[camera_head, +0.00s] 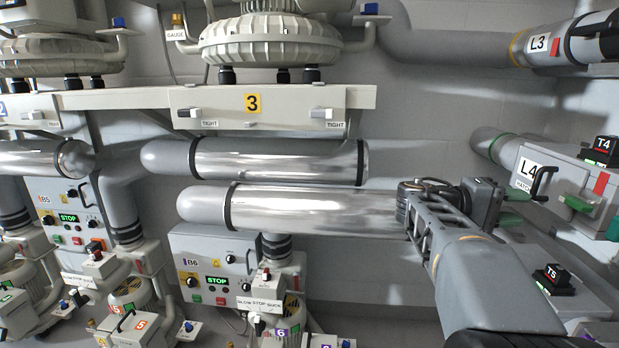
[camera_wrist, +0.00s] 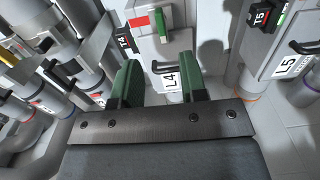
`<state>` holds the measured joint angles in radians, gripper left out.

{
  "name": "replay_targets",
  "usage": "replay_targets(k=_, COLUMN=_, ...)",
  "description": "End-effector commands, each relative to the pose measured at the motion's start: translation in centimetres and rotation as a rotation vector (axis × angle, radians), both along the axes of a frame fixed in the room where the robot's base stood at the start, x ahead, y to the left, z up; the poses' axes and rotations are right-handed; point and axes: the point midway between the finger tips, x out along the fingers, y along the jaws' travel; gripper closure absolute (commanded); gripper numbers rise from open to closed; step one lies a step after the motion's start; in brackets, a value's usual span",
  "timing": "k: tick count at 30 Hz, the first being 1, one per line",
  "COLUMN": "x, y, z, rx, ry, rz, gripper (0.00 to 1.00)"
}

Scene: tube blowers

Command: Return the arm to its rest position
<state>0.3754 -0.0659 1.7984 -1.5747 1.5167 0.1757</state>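My arm reaches in from the lower right in the head view, with its wrist in front of the right end of a silver pipe (camera_head: 310,209). My gripper (camera_head: 511,207) points right toward the grey unit labelled L4 (camera_head: 528,172). In the wrist view my gripper (camera_wrist: 161,76) shows two green fingers standing apart with nothing held between them. The L4 label (camera_wrist: 171,83) and a black handle (camera_wrist: 177,67) show beyond and between the fingers. I cannot tell how far the fingers are from the handle.
A green lever (camera_head: 577,204) sticks out of the L4 unit. A T4 block (camera_head: 600,150) and a T5 block (camera_head: 554,279) are near it. Shelf 3 (camera_head: 290,97) carries a blower above the pipes. Control box B6 (camera_head: 215,265) is lower left.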

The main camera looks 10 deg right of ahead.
Motion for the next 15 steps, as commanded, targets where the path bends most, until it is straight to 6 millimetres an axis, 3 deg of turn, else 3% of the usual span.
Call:
replay_targets(k=5, x=0.1, y=1.4, z=0.9, rx=0.121, ry=-0.021, rz=0.057, gripper=0.61)
replay_targets(k=8, x=0.2, y=3.5, z=1.2, rx=0.286, ry=-0.05, rz=0.131, gripper=0.61)
replay_targets(k=15, x=0.0, y=12.8, z=0.9, rx=0.789, ry=-0.17, rz=0.345, gripper=0.61)
